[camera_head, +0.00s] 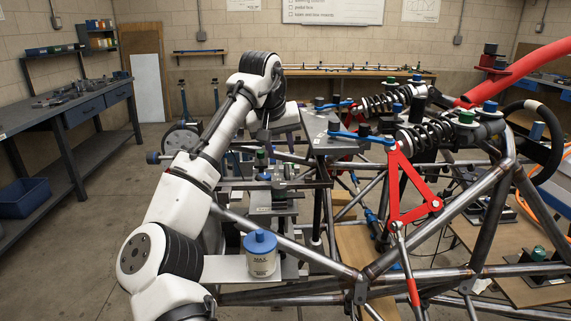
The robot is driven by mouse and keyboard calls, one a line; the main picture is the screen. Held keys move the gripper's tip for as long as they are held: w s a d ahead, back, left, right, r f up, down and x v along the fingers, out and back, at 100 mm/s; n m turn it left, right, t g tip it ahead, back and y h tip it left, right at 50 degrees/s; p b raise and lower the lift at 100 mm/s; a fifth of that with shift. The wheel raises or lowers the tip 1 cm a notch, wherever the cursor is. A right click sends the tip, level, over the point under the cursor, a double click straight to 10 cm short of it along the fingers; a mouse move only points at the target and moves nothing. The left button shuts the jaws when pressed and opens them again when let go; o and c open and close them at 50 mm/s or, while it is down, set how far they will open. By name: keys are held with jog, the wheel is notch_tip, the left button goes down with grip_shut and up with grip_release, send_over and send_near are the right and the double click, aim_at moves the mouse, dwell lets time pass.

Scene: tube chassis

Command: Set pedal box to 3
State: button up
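My white arm rises from the lower left and bends at a dark joint near the top middle. My gripper (263,138) seems to hang below that joint, small and dark; whether its fingers are open or shut is unclear. Below it, at the front of the tube chassis (470,272), is a stepped metal assembly (279,186) with green and blue knobs. It may be the pedal box, but I cannot read any label or setting on it. My arm hides part of its left side. The gripper appears above and apart from this assembly.
A white pot with a blue lid (261,256) stands on a metal plate close to my arm. A red suspension arm (408,188) and black coil springs (424,136) crowd the right. A workbench (68,120) lines the left wall.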

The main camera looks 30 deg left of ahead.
aim_at(287, 170)
jog(key=p+x, duration=0.1)
jog(key=x, duration=0.6)
jog(key=shift+w+f, duration=0.15)
jog(key=shift+f, duration=0.15)
jog(key=shift+c, duration=0.4)
grip_shut()
